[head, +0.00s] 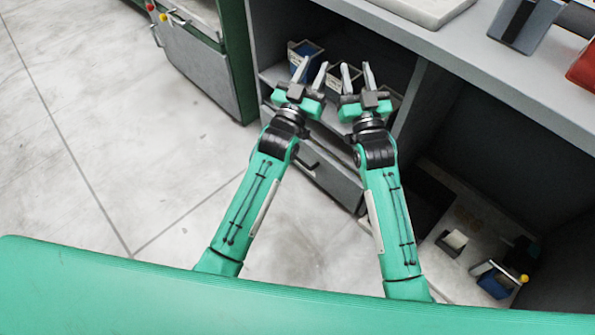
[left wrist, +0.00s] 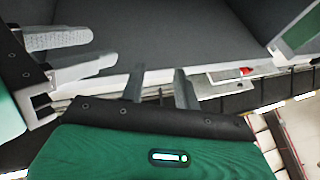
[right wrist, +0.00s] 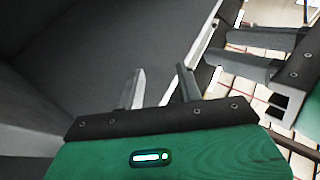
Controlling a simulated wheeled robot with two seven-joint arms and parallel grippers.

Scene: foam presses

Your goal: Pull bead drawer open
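A grey drawer front (head: 332,178) with a dark bar handle (head: 308,163) sits low in the cabinet, below the open shelf. My two arms partly cover it, and I cannot tell whether it stands slightly out; no beads show. My left gripper (head: 311,70) is open and empty in front of the shelf, above the drawer. My right gripper (head: 357,69) is open and empty close beside it, also above the handle. The wrist views show gaps between the fingers of the left (left wrist: 159,84) and right (right wrist: 158,84) grippers. Neither touches the handle.
Small bins, one blue (head: 302,50), stand on the shelf behind my grippers. A grey worktop (head: 470,55) overhangs at right, above an open bay holding small items. A green-framed cabinet (head: 205,75) stands at upper left. The floor (head: 90,130) at left is clear.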

